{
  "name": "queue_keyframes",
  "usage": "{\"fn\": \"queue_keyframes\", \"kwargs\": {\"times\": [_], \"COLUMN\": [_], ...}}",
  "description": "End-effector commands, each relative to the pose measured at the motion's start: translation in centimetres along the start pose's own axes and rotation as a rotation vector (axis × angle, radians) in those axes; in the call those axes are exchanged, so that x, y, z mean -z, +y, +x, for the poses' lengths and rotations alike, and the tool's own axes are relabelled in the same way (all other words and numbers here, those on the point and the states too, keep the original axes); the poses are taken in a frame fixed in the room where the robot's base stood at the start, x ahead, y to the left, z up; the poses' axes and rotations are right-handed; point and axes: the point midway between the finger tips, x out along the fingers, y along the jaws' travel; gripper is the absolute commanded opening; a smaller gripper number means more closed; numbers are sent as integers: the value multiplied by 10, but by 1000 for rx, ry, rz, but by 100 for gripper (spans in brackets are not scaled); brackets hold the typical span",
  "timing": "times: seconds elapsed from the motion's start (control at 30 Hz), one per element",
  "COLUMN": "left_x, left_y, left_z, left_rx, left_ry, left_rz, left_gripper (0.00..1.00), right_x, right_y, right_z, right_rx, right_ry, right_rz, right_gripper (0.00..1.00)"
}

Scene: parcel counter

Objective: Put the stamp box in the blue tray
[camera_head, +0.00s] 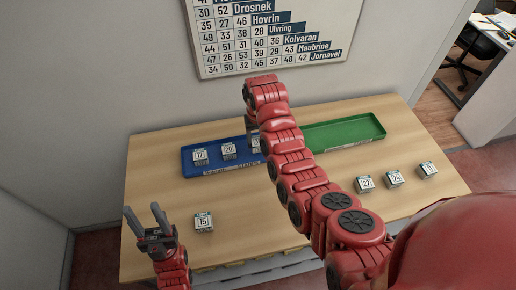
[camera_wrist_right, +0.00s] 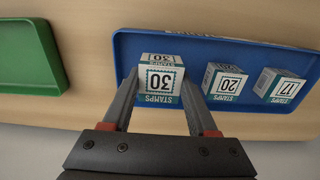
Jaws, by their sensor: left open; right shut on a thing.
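The blue tray (camera_head: 187,162) lies on the left half of the counter; its rim also shows in the right wrist view (camera_wrist_right: 220,45). My right gripper (camera_wrist_right: 160,90) is shut on a stamp box marked 30 (camera_wrist_right: 160,78), one finger on each side, at the blue tray. I cannot tell whether the box touches the tray floor. In the head view my right arm mostly hides this box. Stamp boxes marked 20 (camera_wrist_right: 225,82) and 17 (camera_wrist_right: 280,86) sit in the tray beside it. My left gripper (camera_head: 144,212) is open and empty at the counter's front left.
A green tray (camera_head: 342,134) lies right of the blue one. A stamp box marked 15 (camera_head: 203,222) stands alone at the front left of the counter (camera_head: 260,215). Three more boxes, including one marked 22 (camera_head: 364,184), stand at the right. A number chart (camera_head: 270,38) hangs behind.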

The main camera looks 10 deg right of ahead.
Motion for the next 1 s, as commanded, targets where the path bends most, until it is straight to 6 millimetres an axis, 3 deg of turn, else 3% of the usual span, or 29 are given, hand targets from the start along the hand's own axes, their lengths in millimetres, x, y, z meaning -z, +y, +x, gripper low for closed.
{"fn": "queue_keyframes", "kwargs": {"times": [0.37,0.63,1.0], "left_x": [1,4,4], "left_y": [0,-1,-1], "left_z": [7,24,24], "left_rx": [0,0,0], "left_ry": [0,0,0], "left_rz": [0,0,0], "left_gripper": [50,50,50], "right_x": [15,15,16], "right_y": [5,5,4], "right_z": [-1,27,34], "right_rx": [0,0,1], "right_ry": [-1,1,4], "right_rz": [5,4,4], "right_gripper": [3,3,3]}}
